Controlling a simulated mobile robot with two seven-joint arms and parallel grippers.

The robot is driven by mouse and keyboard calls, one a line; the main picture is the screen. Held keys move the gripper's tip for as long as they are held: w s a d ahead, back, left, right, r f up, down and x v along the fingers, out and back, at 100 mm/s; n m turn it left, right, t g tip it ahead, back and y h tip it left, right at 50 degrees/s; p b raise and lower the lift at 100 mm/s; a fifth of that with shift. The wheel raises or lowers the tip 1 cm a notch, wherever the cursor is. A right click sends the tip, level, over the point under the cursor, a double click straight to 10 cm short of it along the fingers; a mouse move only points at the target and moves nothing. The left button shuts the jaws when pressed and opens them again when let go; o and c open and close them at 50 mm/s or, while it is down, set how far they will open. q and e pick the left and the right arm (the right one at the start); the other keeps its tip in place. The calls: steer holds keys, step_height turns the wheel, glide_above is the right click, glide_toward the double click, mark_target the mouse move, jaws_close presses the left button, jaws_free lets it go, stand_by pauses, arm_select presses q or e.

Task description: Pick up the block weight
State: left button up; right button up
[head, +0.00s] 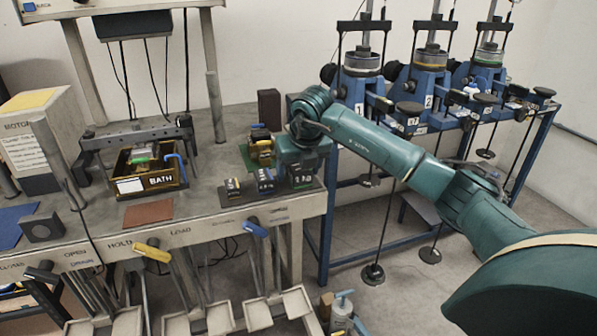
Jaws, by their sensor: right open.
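A third labelled block (300,178) is at the right, close under my right gripper (300,168). My right gripper is open and points down over the right end of the bench. Its teal body hides part of the blocks, and I cannot tell whether its fingers touch one. A stack of dark and yellow pieces (260,148) is just behind. My left gripper is not in view.
A tall dark block (269,109) stands behind the stack. A bath box (150,183) with a bar over it is to the left. Levers with yellow (152,252) and blue (255,229) handles project from the bench front. A blue rig (425,85) stands at the right.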

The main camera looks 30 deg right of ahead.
steer(key=shift+c, duration=0.4)
jaws_close()
steer(key=shift+w+r, duration=0.1)
steer(key=shift+r, duration=0.1)
stand_by(0.3)
